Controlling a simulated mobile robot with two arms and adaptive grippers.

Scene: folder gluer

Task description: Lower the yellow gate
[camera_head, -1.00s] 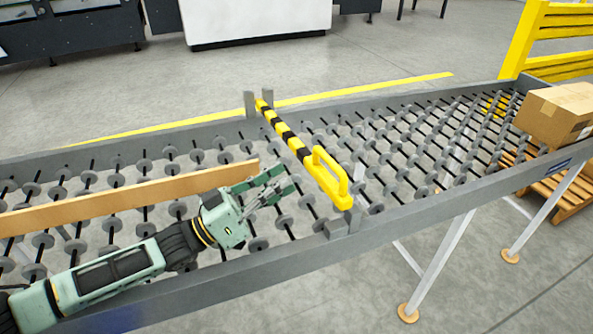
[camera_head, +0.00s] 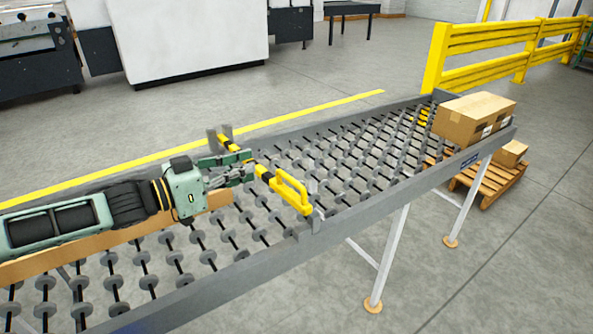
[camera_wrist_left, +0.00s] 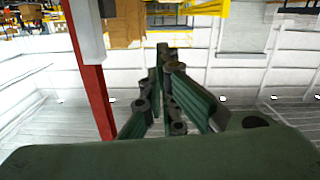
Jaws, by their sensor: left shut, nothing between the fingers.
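The yellow gate (camera_head: 290,191) is a yellow and black striped bar with a raised yellow loop handle. It spans the roller conveyor in the head view, between grey brackets at the two side rails. My left gripper (camera_head: 250,165) is shut and empty. Its fingers overlap the gate's middle section in the picture and hide part of the bar. I cannot tell whether they touch it. The shut fingers (camera_wrist_left: 165,52) also show in the left wrist view, pointing away from the camera. My right gripper is not in view.
A cardboard box (camera_head: 470,119) sits at the conveyor's far right end, with a pallet (camera_head: 487,190) on the floor beyond. A yellow guard rail (camera_head: 490,62) stands behind. The near-side rollers are clear.

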